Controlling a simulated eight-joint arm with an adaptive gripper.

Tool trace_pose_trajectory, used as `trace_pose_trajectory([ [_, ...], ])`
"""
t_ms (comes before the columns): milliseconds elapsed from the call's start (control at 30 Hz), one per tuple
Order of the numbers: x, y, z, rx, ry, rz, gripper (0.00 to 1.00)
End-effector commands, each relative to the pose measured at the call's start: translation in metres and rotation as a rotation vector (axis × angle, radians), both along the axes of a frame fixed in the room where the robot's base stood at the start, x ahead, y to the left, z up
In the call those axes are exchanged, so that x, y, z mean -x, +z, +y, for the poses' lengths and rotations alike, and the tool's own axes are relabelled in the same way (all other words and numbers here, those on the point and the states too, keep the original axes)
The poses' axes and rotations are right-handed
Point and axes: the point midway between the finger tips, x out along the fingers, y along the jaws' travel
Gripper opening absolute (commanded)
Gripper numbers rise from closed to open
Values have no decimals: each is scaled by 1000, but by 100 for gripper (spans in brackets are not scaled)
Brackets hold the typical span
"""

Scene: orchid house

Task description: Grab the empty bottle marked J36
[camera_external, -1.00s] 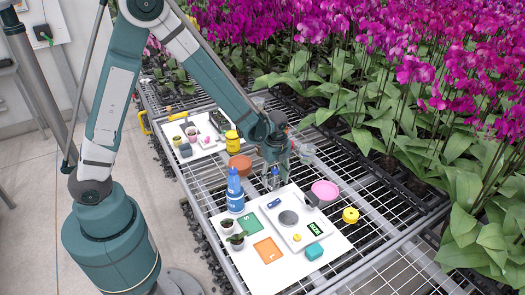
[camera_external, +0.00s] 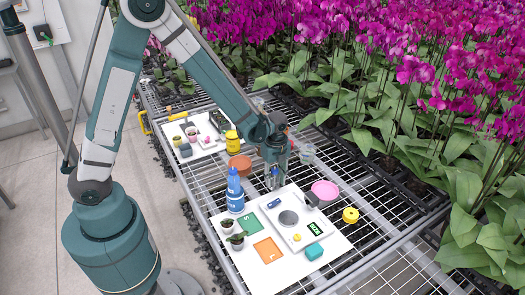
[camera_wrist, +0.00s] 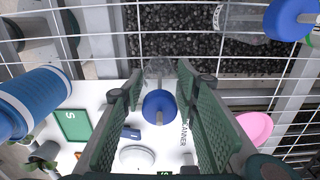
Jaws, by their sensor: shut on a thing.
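A small clear bottle with a blue cap (camera_wrist: 159,106) stands between the fingers of my gripper (camera_wrist: 157,82) in the wrist view. My gripper is shut on this clear bottle, and its green ribbed fingers lie on both sides of it. In the external view my gripper (camera_external: 275,160) is over the back edge of the white board, with the bottle (camera_external: 275,178) at its fingertips. I cannot read a J36 mark on it. Another clear bottle (camera_wrist: 242,20) with a blue cap lies at the top right of the wrist view; its marking is not legible.
A tall blue bottle (camera_external: 235,192) stands left of my gripper. Orchids crowd the right.

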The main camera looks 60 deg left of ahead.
Motion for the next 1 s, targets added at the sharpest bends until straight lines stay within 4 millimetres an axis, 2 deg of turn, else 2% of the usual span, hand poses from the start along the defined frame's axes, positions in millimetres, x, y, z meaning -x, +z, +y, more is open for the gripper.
trace_pose_trajectory([
  [267, 0, 2, 0, 0, 0, 0, 21],
  [467, 0, 13, 0, 0, 0, 0, 21],
  [1000, 0, 80, 0, 0, 0, 0, 21],
])
